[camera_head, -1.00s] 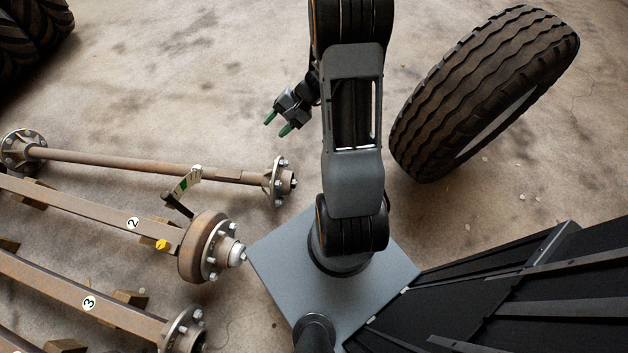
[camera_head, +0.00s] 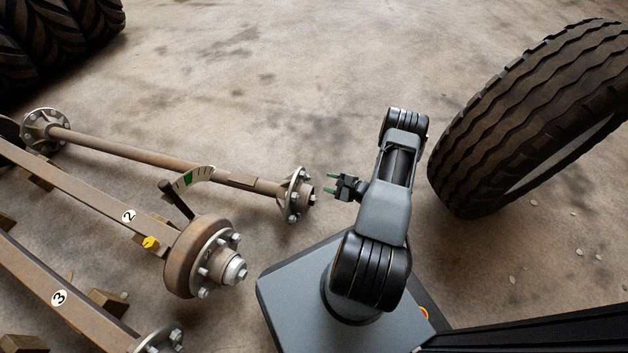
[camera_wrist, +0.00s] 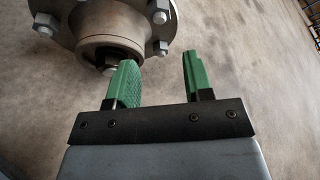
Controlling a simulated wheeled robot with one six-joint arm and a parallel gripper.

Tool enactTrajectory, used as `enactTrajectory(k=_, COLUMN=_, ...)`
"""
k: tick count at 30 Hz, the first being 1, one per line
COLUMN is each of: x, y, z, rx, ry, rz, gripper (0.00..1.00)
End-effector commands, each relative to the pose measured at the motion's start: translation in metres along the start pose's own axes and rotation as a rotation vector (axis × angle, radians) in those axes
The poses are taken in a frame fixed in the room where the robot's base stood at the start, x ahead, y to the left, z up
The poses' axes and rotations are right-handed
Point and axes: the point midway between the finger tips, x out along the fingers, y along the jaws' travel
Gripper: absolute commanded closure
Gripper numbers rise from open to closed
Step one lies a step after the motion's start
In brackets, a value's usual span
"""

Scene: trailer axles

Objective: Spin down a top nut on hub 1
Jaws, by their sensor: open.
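The hub (camera_head: 297,196) on the rear axle faces my gripper; its number does not show, but the axles in front read 2 and 3. My gripper (camera_head: 329,183) is open and empty, just right of this hub, with green fingers pointing at it. In the wrist view, the grey flange (camera_wrist: 71,14) fills the top, with a nut at its right edge (camera_wrist: 160,47) and another at its left (camera_wrist: 45,25). The gripper's fingers (camera_wrist: 158,60) are apart below the flange. The left finger overlaps the hub's central end in the picture; I cannot tell whether it touches.
Axle 2's drum hub (camera_head: 215,258) stands in front, close to my base. A lever with a green-marked scale (camera_head: 192,178) rises behind axle 2. Axle 3 (camera_head: 75,305) lies nearer. A large tyre (camera_head: 530,115) stands at right.

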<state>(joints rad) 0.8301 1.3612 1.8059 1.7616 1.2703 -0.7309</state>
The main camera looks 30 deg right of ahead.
Motion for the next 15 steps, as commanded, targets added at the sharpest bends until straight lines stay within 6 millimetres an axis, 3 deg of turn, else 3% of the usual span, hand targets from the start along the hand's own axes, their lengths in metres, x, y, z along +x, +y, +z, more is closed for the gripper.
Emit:
enactTrajectory(k=6, x=0.044, y=0.003, z=-0.002, rx=-0.003, ry=-0.003, rz=0.004, gripper=0.53)
enactTrajectory(k=15, x=0.088, y=0.002, z=-0.001, rx=-0.002, ry=-0.002, rz=0.003, gripper=0.53)
